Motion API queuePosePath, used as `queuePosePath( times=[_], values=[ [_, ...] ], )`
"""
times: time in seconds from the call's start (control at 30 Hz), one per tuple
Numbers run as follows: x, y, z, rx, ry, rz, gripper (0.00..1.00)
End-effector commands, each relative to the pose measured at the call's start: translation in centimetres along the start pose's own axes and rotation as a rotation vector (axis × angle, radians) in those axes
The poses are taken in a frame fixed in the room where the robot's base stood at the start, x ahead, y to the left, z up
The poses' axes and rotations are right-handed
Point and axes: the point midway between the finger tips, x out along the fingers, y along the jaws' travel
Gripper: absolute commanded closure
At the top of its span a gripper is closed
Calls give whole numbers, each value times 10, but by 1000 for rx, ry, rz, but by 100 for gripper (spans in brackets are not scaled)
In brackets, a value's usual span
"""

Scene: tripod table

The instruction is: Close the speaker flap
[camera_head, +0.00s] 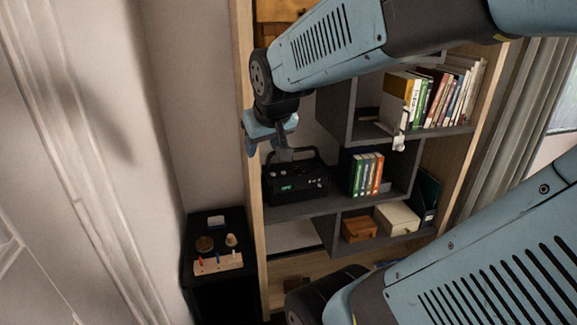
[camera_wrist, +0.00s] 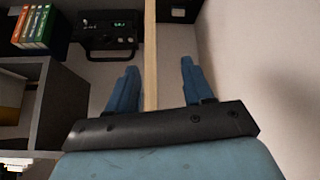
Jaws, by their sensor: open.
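A black speaker (camera_head: 297,183) with a carrying handle and a small green display sits on a grey shelf in the head view. It also shows at the top left of the wrist view (camera_wrist: 105,30). I cannot make out a flap or its position. My gripper (camera_head: 268,148) hangs above and slightly left of the speaker, near the bookcase's left upright. In the wrist view my gripper (camera_wrist: 157,85) has its two blue fingers spread apart with nothing held. The speaker lies beyond the fingertips, apart from them and to the left.
The wooden bookcase upright (camera_wrist: 150,55) appears between the fingers in the wrist view. Green and orange books (camera_head: 367,174) stand right of the speaker. Boxes (camera_head: 397,218) sit on the shelf below. A black stand (camera_head: 190,270) with small items is at lower left.

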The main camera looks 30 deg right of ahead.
Motion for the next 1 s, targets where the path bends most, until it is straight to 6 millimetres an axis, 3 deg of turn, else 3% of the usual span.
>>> queuePosePath(
  times=[0.2, 0.5, 0.77, 1.0],
  values=[
    [59, 42, -33, 5, 90, 77, 49],
    [132, 98, -59, -11, 222, 147, 49],
    [190, 145, -60, -26, 336, 175, 49],
    [235, 184, -45, -28, 446, 178, 49]
  ],
)
